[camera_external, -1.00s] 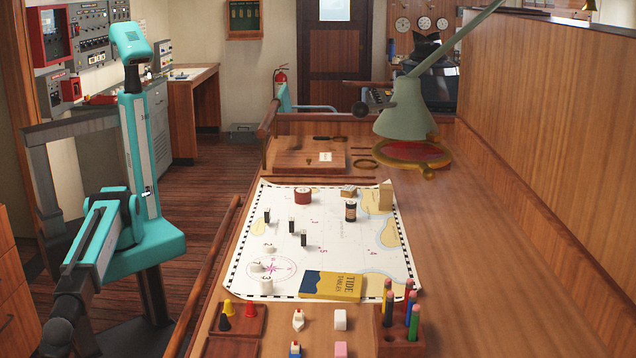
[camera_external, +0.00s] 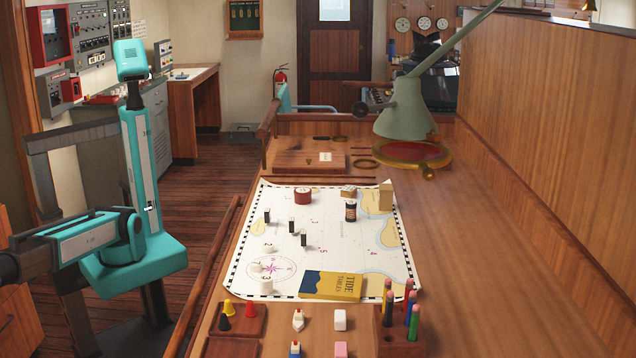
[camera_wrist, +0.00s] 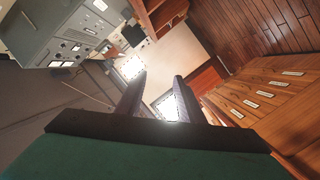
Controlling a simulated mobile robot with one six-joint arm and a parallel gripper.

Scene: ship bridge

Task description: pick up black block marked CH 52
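Three small black blocks with pale markings stand apart on the chart (camera_external: 330,262) in the external view: a left one (camera_external: 267,216), a middle one (camera_external: 291,226) and a right one (camera_external: 304,240). Their marks are too small to read, so I cannot tell which is CH 52. My gripper (camera_wrist: 158,80) shows in the wrist view with its two dark fingers apart and nothing between them. It points at the room, and no block shows there. In the external view my arm reaches off the left edge, away from the table, and the gripper is out of frame.
White discs (camera_external: 266,286), a dark jar (camera_external: 350,211), a red-brown round tin (camera_external: 303,196) and a yellow tide tables book (camera_external: 331,286) lie on the chart. A pen holder (camera_external: 398,345) stands in front. A green lamp (camera_external: 404,110) overhangs the far right. The table's right side is clear.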

